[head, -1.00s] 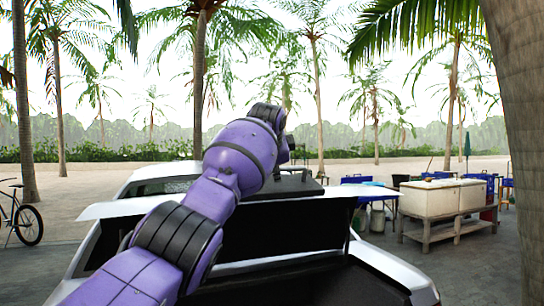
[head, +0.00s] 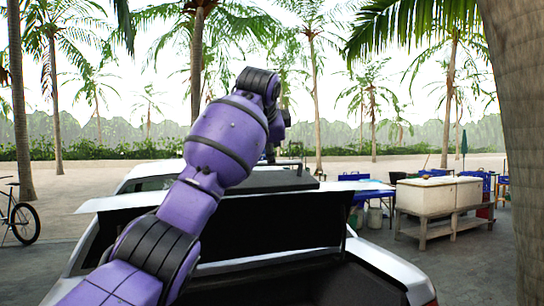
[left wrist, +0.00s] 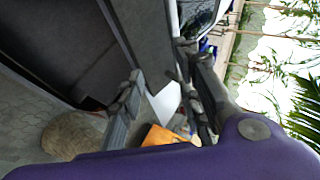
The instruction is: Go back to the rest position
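My left arm, purple with black bands, reaches up from the lower left of the head view in front of a white vehicle with an open rear (head: 400,277). Its gripper is mostly hidden behind the arm there. In the left wrist view my left gripper (left wrist: 165,112) shows two grey fingers standing apart, with nothing held between them. An orange object (left wrist: 160,135) and a white patch lie beyond the fingers, too unclear to name. My right arm and gripper are in neither view.
A pale chest (head: 440,195) on a wooden stand is at the right, near blue containers. A bicycle (head: 20,215) stands at the far left. A thick palm trunk (head: 520,120) fills the right edge. Open sandy ground lies behind the vehicle.

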